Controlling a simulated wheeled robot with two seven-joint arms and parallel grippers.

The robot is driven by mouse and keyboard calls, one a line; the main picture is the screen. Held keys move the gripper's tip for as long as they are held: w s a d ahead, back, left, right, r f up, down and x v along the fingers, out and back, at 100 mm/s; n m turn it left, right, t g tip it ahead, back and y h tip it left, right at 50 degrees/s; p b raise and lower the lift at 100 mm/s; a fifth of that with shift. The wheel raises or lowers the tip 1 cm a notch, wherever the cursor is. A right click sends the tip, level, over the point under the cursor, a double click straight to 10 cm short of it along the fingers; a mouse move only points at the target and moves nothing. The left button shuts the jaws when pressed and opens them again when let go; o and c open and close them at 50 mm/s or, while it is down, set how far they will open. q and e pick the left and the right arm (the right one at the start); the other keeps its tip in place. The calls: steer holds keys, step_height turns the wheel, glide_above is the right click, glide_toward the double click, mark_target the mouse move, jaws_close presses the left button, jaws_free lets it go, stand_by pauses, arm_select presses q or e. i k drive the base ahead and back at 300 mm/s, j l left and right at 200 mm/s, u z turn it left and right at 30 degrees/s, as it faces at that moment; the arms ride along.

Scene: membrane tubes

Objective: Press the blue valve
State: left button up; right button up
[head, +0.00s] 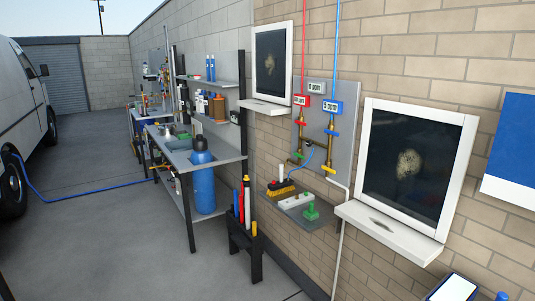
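A blue-handled valve (331,132) is on the blue pipe line, just below a blue meter box (332,107) on the grey wall panel (344,128). A red-handled valve (302,123) is to its left, below a red meter box (301,100). Neither of my grippers shows in the head view, and nothing touches the valve.
A small shelf (325,220) with a brush (281,190) and a green object (311,212) juts out below the panel. Framed windows with white sills (390,232) flank it. A black stand (244,252) holds coloured tubes. The floor at left is largely clear.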

mark_target(326, 130)
steer(key=i+j+z, duration=0.2)
steer(key=i, duration=0.3)
steer(key=i+j+z, duration=0.2)
steer(key=i+j, duration=0.25)
